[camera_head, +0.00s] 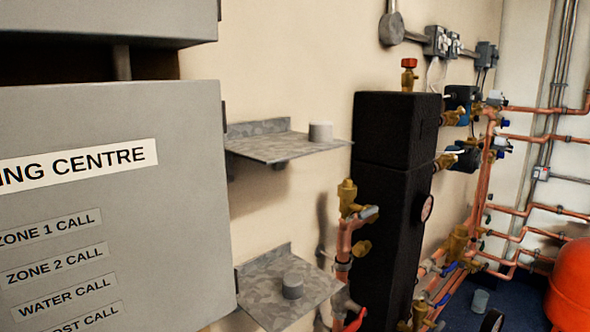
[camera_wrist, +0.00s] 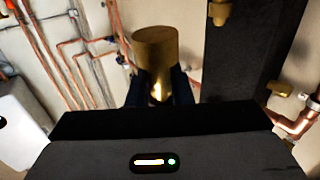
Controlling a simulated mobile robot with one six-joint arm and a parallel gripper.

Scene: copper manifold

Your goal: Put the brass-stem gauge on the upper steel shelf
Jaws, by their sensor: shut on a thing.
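My gripper (camera_wrist: 160,92) shows only in the wrist view. Its dark fingers are shut on a brass cylinder (camera_wrist: 156,48), which I take to be the brass-stem gauge; no dial face shows. The upper steel shelf (camera_head: 270,147) is a mottled grey plate on the cream wall in the head view, right of the grey cabinet. A small pale grey cylinder (camera_head: 320,131) stands near its right end; the rest of its top looks bare. The head view shows neither my gripper nor the held piece, so their distance from the shelf cannot be told.
A lower steel shelf (camera_head: 262,290) sits below, with a grey cylinder (camera_head: 292,285) on it. A grey cabinet (camera_head: 120,220) fills the left. A tall black block (camera_head: 390,180), brass valves and copper pipes (camera_head: 480,190) crowd the right. A red vessel (camera_head: 573,285) stands far right.

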